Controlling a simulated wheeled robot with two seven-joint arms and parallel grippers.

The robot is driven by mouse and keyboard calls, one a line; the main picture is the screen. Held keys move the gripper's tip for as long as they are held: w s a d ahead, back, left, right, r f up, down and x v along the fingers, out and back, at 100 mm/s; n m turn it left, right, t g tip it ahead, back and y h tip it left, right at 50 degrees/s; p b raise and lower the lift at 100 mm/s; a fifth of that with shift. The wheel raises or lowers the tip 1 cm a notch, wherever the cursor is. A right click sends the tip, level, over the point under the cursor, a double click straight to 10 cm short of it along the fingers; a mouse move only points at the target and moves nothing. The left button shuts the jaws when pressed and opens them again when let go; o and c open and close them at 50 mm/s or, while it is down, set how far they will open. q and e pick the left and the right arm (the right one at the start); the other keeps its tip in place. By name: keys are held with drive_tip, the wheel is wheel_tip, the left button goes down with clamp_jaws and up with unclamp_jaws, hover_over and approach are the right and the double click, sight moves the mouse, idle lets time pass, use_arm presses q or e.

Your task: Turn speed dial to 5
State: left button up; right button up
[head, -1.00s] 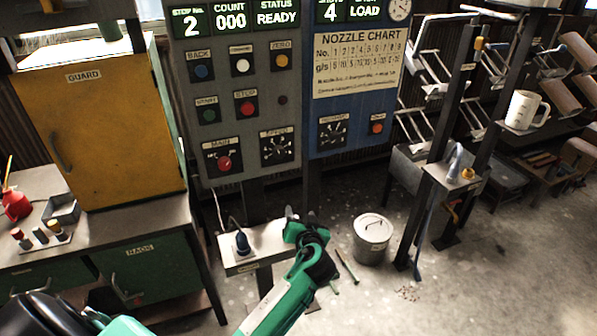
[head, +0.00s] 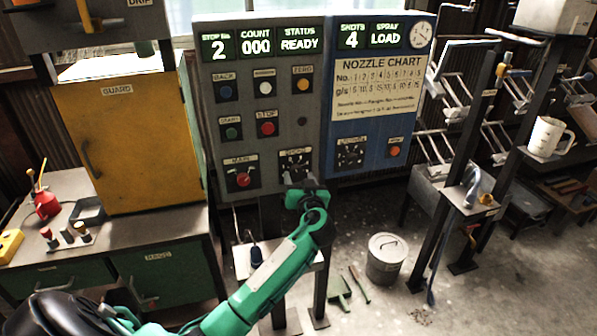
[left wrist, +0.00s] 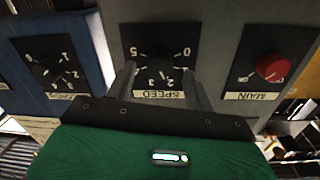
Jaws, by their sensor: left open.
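The speed dial (head: 294,161) is a black knob on a square black plate, low on the grey panel. In the head view my gripper covers its lower part. The left wrist view shows the dial (left wrist: 160,69) upside down, with white numbers and a SPEED label (left wrist: 158,95); I cannot tell which number it points to. My left gripper (head: 306,188) is in front of the dial. In the left wrist view the left gripper (left wrist: 160,74) is open, with one finger on each side of the knob. I cannot tell whether they touch it. My right gripper is not in view.
The red MAIN switch (head: 243,179) is beside the speed dial, and the nozzle dial (head: 350,154) is on the blue panel at right. Buttons, including the red STOP button (head: 267,129), are above. A small shelf (head: 300,262) and a lidded bucket (head: 386,258) are below.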

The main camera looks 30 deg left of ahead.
use_arm(q)
drive_tip(key=shift+x, duration=1)
drive_tip(key=c, duration=1)
